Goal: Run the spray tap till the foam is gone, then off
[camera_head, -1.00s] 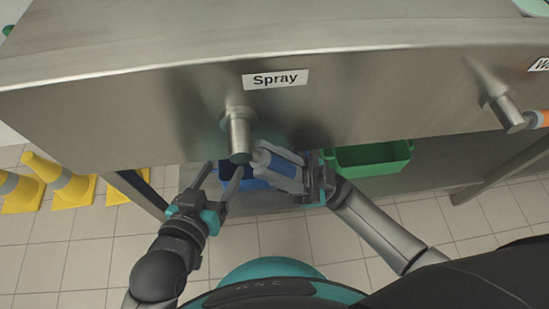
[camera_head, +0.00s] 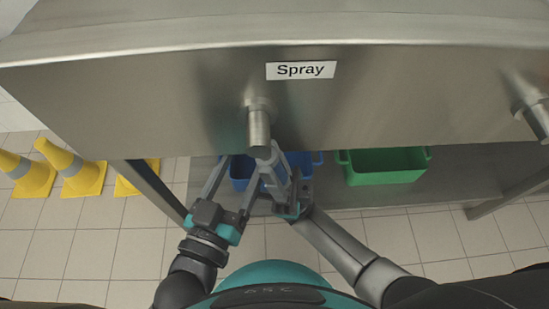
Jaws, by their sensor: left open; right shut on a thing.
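The spray tap (camera_head: 259,126) is a short metal cylinder on the steel front, below the label "Spray" (camera_head: 301,70). My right gripper (camera_head: 268,155) reaches up from the right to the tap's lower end, its fingertips close together there. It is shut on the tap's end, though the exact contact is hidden. My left gripper (camera_head: 243,172) is open and empty, just below and left of the tap, with its fingers pointing up; one overlaps my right gripper in the picture. No foam or running water is visible.
A blue bin (camera_head: 241,172) and a green bin (camera_head: 385,168) stand beneath the steel counter (camera_head: 160,105). Another metal tap (camera_head: 534,118) is at the right edge. Several yellow cones (camera_head: 70,170) stand on the floor at the left.

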